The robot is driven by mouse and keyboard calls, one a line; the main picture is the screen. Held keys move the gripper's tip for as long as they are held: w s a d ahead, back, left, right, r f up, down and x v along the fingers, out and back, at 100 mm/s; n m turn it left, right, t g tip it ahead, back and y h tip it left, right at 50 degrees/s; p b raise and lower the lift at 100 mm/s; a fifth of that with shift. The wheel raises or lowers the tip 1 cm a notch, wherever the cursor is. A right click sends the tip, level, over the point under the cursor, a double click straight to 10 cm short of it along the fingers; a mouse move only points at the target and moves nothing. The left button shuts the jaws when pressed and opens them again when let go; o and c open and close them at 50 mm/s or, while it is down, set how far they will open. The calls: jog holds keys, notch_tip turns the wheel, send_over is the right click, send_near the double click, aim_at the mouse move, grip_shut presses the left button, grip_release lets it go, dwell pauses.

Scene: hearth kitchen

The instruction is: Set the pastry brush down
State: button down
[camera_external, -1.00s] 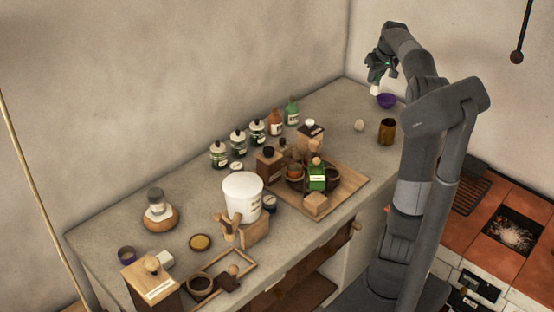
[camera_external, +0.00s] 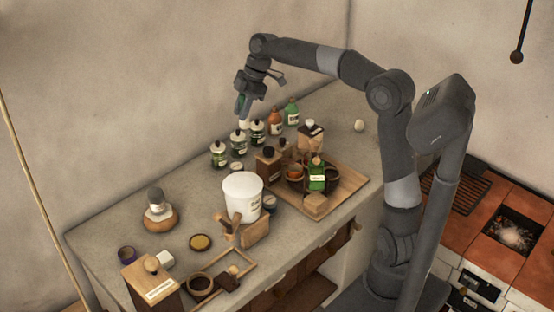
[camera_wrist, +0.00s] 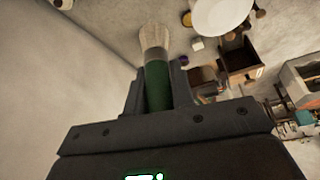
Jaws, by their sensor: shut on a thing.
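The pastry brush (camera_wrist: 154,62) shows in the wrist view with a green handle, a metallic band and pale bristles pointing away from the palm. My gripper (camera_wrist: 155,95) is shut on its green handle. In the external view my gripper (camera_external: 243,104) is raised above the back of the counter (camera_external: 110,222), over the row of dark green jars by the wall. The brush's pale end (camera_external: 243,124) hangs downward below the fingers there, apart from the counter as far as I can tell.
Dark green jars (camera_external: 219,155), an orange bottle (camera_external: 275,122) and a green bottle (camera_external: 291,111) line the wall. A white tub (camera_external: 243,196), a loaded wooden tray (camera_external: 345,194) and a wooden box (camera_external: 151,284) crowd the front. Bare counter lies at left and far right.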

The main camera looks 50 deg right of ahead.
jog(key=s+a+n+g+h, duration=0.15)
jog(key=s+a+n, duration=0.4)
jog(key=a, duration=0.65)
jog(key=s+a+n+g, duration=0.2)
jog(key=s+a+n, duration=0.35)
jog(key=a, duration=0.65)
jog(key=s+a+n+g+h, duration=0.1)
jog(key=s+a+n+g, duration=0.1)
jog(key=s+a+n, duration=0.65)
jog(key=a+f+m, duration=0.1)
jog(key=f, duration=0.9)
jog(key=w+a+f+m, duration=0.1)
jog(key=f, duration=0.9)
jog(key=f+m, duration=0.1)
jog(key=f, duration=0.9)
jog(key=shift+w+a+f+m, duration=0.15)
jog(key=shift+w+a+m, duration=0.2)
jog(key=shift+a, duration=0.05)
jog(key=c, duration=1.6)
grip_release()
jog(key=shift+f, duration=0.15)
jog(key=shift+c, duration=0.2)
jog(key=o, duration=0.4)
jog(key=v, duration=1.2)
jog(key=shift+d, duration=0.2)
